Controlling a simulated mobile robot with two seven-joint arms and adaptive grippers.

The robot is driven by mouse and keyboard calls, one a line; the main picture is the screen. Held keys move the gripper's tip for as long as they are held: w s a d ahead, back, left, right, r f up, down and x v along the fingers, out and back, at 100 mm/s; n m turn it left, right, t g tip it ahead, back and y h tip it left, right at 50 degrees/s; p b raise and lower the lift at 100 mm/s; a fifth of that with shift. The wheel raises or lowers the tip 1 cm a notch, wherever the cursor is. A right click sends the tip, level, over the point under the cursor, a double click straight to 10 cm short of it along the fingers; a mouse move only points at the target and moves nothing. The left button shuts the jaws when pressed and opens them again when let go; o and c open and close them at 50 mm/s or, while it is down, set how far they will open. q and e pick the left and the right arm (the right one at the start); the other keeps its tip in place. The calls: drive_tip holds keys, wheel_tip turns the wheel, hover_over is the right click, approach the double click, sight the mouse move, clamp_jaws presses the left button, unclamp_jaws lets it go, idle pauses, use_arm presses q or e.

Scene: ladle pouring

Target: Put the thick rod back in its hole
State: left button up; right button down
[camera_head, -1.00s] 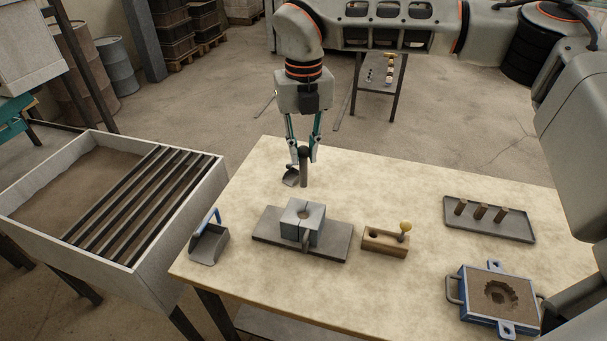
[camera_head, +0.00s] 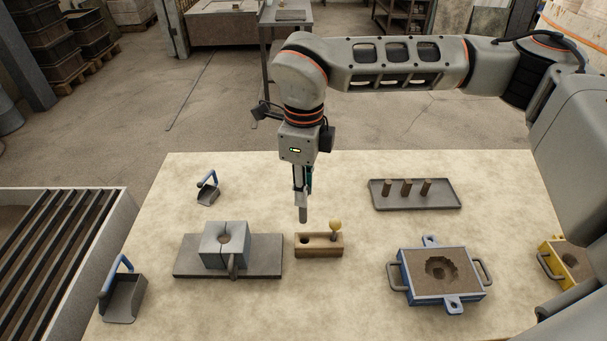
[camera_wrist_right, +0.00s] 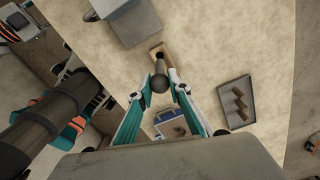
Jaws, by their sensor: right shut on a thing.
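My right gripper (camera_head: 302,188) points down over the table and is shut on the dark grey thick rod (camera_head: 303,214). The rod hangs upright below the fingers, and its rounded top shows between the fingertips in the right wrist view (camera_wrist_right: 160,84). The wooden block (camera_head: 319,251) stands just in front of the rod. Its open hole (camera_head: 305,240) is at its left end, and a thin pin with a yellow knob (camera_head: 335,226) stands at its right end. The rod's lower end appears above and slightly behind the hole; the exact gap is unclear.
A grey split mould (camera_head: 225,244) on a plate stands left of the block. A blue-framed sand box (camera_head: 440,277) and a tray (camera_head: 415,205) with three short rods are to the right. Blue-handled scoops (camera_head: 208,193) (camera_head: 123,299) lie left. Table behind the block is clear.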

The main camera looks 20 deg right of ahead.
sight(305, 222)
drive_tip(key=shift+s+d+f, duration=0.15)
drive_tip(key=shift+f+b, duration=0.45)
drive_tip(key=shift+f, duration=0.2)
drive_tip(key=shift+f+b, duration=1.2)
drive_tip(key=shift+f, duration=0.95)
drive_tip(key=shift+f+b, duration=0.45)
drive_tip(key=shift+f, duration=0.1)
drive_tip(key=shift+f+b, duration=1)
drive_tip(key=shift+f, duration=0.75)
drive_tip(key=c, duration=1.8)
unclamp_jaws()
